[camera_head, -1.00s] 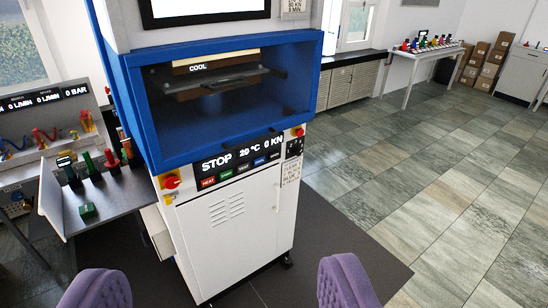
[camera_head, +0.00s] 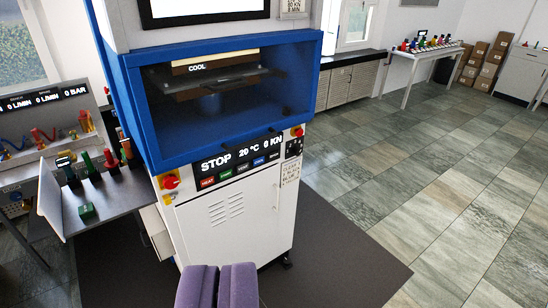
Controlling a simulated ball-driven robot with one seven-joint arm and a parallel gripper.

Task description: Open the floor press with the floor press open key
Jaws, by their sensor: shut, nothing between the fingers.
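The floor press (camera_head: 240,225) stands in the middle, a white cabinet under a blue-framed chamber. Inside, a block marked COOL (camera_head: 197,68) sits just above a dark plate (camera_head: 230,80), with a grey cylinder (camera_head: 210,104) below it. The panel display (camera_head: 240,150) reads STOP, 20 °C, 0 KN. Below it is a row of small coloured keys: a red HEAT key (camera_head: 208,182), a green key (camera_head: 226,175), a blue key (camera_head: 259,161) and dark ones. Their other labels are too small to read. My gripper (camera_head: 217,272), with purple fingers, is shut and empty, below and in front of the panel.
A red-and-yellow switch (camera_head: 170,182) sits left of the panel, a red button (camera_head: 297,132) at its right. A side table (camera_head: 115,205) with coloured tools is at the left. Open tiled floor (camera_head: 440,200) lies to the right; boxes (camera_head: 480,65) stand at the back.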

